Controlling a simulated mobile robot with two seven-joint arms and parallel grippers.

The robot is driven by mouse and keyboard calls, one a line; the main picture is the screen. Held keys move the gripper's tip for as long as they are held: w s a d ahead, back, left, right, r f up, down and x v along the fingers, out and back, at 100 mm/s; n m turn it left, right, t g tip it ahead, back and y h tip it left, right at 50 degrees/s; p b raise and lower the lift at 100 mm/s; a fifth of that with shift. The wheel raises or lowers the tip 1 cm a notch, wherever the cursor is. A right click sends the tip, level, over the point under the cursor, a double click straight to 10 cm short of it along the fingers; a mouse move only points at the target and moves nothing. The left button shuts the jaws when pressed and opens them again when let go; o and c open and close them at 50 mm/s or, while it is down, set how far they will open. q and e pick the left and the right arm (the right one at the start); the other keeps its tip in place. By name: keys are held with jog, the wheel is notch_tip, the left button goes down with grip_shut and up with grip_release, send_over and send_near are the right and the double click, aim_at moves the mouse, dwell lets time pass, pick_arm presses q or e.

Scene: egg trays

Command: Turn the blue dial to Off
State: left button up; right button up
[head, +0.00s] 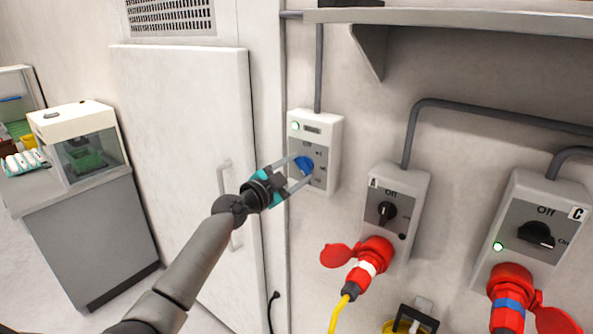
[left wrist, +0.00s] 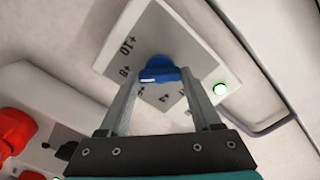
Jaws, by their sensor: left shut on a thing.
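The blue dial (head: 305,164) is on the grey face of a white control box (head: 329,130) on the wall. In the left wrist view the blue dial (left wrist: 160,72) sits between the fingertips, with a white mark on its edge. Printed numbers such as +10 and +8 show around it; the others are partly hidden by the fingers, and I cannot read an Off mark there. My left gripper (head: 302,168) reaches in from the left and is shut on the dial; it also shows in the left wrist view (left wrist: 160,80). My right gripper is out of view.
A lit green lamp (head: 295,126) is on the dial's box. Box A (head: 415,185) and box C (head: 575,195), with black switches and red plugs, are to the right. A white door with a handle (head: 225,180) is to the left. A shelf (head: 450,17) juts out above.

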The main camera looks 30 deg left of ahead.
pick_arm(q)
jog(key=c, duration=0.4)
